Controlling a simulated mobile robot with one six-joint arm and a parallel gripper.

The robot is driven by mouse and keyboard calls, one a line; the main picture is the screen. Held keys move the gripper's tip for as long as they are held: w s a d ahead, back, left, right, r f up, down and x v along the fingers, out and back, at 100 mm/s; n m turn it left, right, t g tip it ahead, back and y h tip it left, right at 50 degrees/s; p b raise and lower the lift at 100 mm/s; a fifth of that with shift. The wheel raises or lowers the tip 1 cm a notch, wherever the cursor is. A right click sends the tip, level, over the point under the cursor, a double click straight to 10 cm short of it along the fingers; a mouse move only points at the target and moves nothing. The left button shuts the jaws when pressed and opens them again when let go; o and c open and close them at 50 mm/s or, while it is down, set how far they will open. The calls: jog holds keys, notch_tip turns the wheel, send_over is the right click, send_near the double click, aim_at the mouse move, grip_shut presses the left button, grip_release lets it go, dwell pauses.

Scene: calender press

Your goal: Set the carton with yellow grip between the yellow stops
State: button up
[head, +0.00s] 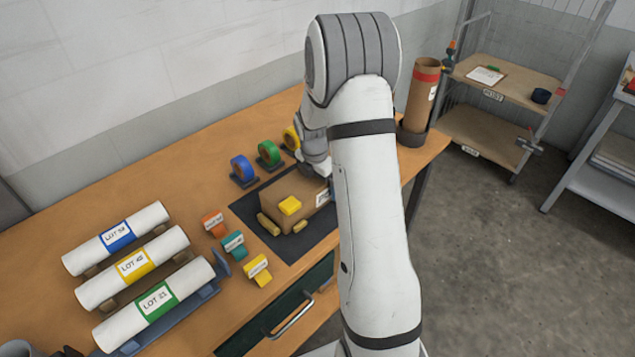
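The brown carton (293,186) sits on the dark mat (246,208) on the orange-brown bench, with a yellow grip (290,205) on its near side and a white label at its right end. Two dull yellow stops (268,224) (300,227) lie on the mat at the carton's near side. The carton appears behind them; whether it touches them I cannot tell. My gripper (322,169) is at the carton's far right side, below my wrist. Its fingers are mostly hidden by my arm and the carton, so its opening and any contact are unclear.
Blue (243,170), green (269,154) and yellow (291,138) tape rolls stand behind the mat. Orange, teal and yellow labelled blocks (257,270) stand left of it. Three white rolls (118,238) lie further left. A brown tube (422,95) stands at the right.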

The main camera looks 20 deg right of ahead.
jog(key=r, duration=0.7)
jog(key=a+r+b, duration=0.1)
jog(key=r, duration=0.3)
jog(key=shift+s+a+r, duration=0.1)
jog(key=shift+s+r, duration=0.05)
jog(key=shift+r, duration=0.1)
jog(key=shift+s+a+r, duration=0.1)
jog(key=shift+s+r, duration=0.05)
jog(key=shift+r, duration=0.55)
jog(key=s+a+r+m+t, duration=0.1)
jog(key=s+a+r+m, duration=0.1)
jog(key=s+m, duration=0.5)
jog(key=s+a+r+m, duration=0.3)
jog(key=s+a+m, duration=0.2)
jog(key=s+m, duration=0.3)
jog(key=s+a+r+m+t+y, duration=0.1)
jog(key=s+a+r+m, duration=0.1)
jog(key=s+m, duration=0.5)
jog(key=s+a, duration=0.1)
jog(key=s, duration=0.3)
jog(key=shift+a+r+t, duration=0.2)
jog(key=shift+a+t, duration=0.1)
jog(key=shift+a, duration=0.05)
jog(key=shift+s, duration=0.1)
